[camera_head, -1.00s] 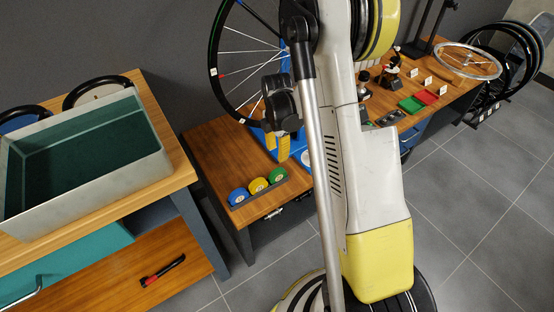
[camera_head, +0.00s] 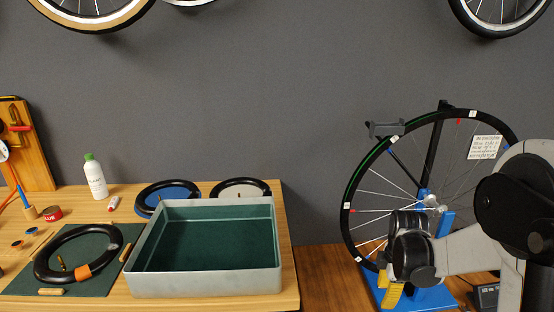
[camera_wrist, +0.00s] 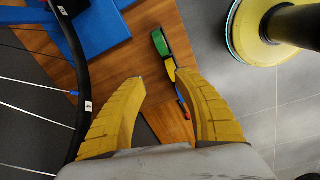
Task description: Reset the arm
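My gripper shows in the wrist view (camera_wrist: 160,85) with its two yellow ridged fingers spread apart and nothing between them. It points down past the edge of a wooden bench (camera_wrist: 150,30). In the head view my gripper (camera_head: 391,296) hangs at the right, its yellow fingers low in front of the blue wheel stand (camera_head: 440,285). My arm reaches in from the right edge. The fingertips are small there, so the wrist view shows the opening better.
A large bicycle wheel (camera_head: 347,200) stands on the blue stand close by my gripper. A grey tray with green lining (camera_head: 205,285) sits on the left bench, beside a black tyre (camera_head: 45,262) and a white bottle (camera_head: 95,178).

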